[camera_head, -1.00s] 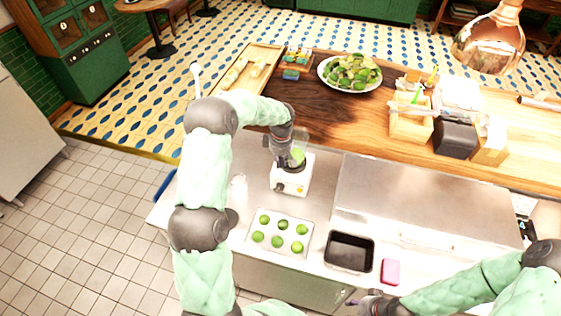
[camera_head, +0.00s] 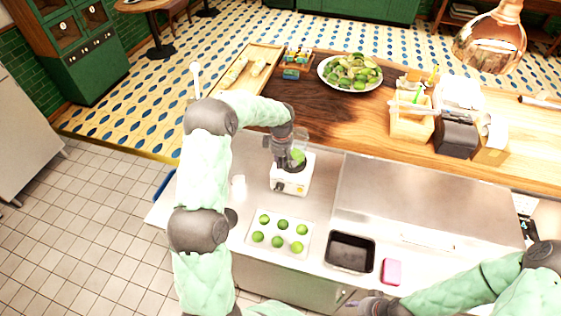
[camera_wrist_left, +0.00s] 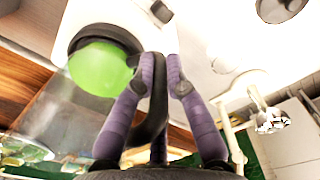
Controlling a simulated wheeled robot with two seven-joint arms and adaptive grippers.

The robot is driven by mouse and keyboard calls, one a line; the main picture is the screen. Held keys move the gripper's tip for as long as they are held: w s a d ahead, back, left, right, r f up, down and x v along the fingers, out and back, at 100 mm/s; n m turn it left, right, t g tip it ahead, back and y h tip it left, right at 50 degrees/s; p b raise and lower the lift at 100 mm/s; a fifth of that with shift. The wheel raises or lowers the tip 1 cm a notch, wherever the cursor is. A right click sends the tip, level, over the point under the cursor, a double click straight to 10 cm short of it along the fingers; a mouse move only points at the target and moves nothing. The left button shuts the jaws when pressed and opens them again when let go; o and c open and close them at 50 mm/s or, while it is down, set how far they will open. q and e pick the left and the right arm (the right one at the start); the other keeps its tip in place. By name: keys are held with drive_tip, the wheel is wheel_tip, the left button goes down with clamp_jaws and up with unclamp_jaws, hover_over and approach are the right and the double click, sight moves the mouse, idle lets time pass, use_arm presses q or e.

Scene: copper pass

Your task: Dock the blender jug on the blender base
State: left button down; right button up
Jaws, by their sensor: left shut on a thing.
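The blender base (camera_head: 291,184), white with a small orange knob, stands on the steel counter. The blender jug (camera_head: 298,156), clear with green contents, is upright at the top of the base. Whether it is fully seated I cannot tell. My left gripper (camera_head: 284,146) is at the jug's left side. In the left wrist view its purple fingers (camera_wrist_left: 161,75) are shut on the black jug handle (camera_wrist_left: 150,115), with the green contents (camera_wrist_left: 100,68) beside them. My right gripper (camera_head: 368,303) is low at the front edge, away from the jug; its fingers are barely visible.
A small clear cup (camera_head: 238,186) stands left. The wooden counter behind holds a fruit plate (camera_head: 326,78).

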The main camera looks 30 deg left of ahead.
use_arm(q)
drive_tip(key=c, duration=1.6)
unclamp_jaws()
drive_tip(key=shift+o, duration=0.2)
drive_tip(key=shift+d+r+p, duration=0.15)
drive_tip(key=shift+r+p, duration=2.15)
drive_tip(key=shift+r, duration=3.2)
drive_tip(key=shift+s, duration=0.1)
